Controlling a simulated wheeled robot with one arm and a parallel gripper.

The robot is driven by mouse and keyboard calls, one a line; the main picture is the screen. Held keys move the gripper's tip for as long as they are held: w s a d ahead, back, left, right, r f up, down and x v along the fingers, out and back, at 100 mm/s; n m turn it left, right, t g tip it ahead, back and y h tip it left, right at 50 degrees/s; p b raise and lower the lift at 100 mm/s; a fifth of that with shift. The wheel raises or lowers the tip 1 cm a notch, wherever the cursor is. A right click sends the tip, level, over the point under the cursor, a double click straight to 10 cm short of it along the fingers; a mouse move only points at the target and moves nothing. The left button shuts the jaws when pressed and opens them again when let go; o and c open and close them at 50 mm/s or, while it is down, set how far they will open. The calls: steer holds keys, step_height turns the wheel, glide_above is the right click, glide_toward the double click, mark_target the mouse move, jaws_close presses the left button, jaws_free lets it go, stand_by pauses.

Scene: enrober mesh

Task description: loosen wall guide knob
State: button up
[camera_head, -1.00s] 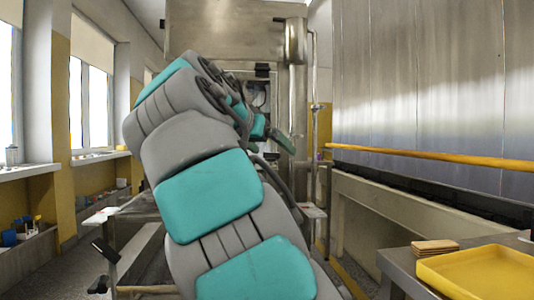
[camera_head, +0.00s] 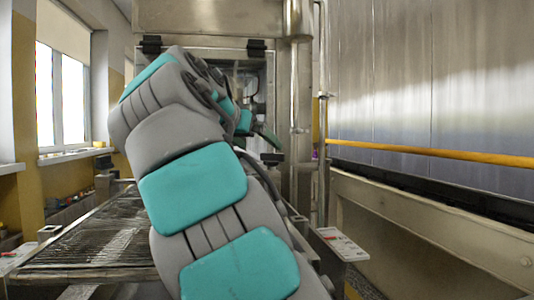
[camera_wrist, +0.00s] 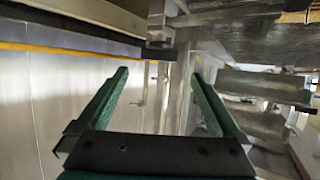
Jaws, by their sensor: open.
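My gripper (camera_wrist: 158,73) is open and empty in the wrist view, its two green fingers apart with nothing between them. In the head view one green finger of my gripper (camera_head: 266,137) shows beyond my arm, in front of the steel machine. I cannot make out the wall guide knob for certain in either view; my arm hides part of the machine. The wire mesh belt (camera_head: 95,240) of the enrober lies at the lower left in the head view, partly behind my arm.
A tall steel wall (camera_head: 430,80) with a yellow rail (camera_head: 430,152) runs along the right. A vertical steel pipe (camera_head: 323,130) stands right of my gripper. A white-topped panel (camera_head: 341,244) sits low beside my arm. Open floor is little seen.

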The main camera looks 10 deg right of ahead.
mark_target(271, 155)
steer(key=x, duration=0.7)
steer(key=shift+d, duration=0.1)
steer(key=shift+c, duration=0.4)
steer(key=c, duration=1.1)
steer(key=shift+c, duration=0.2)
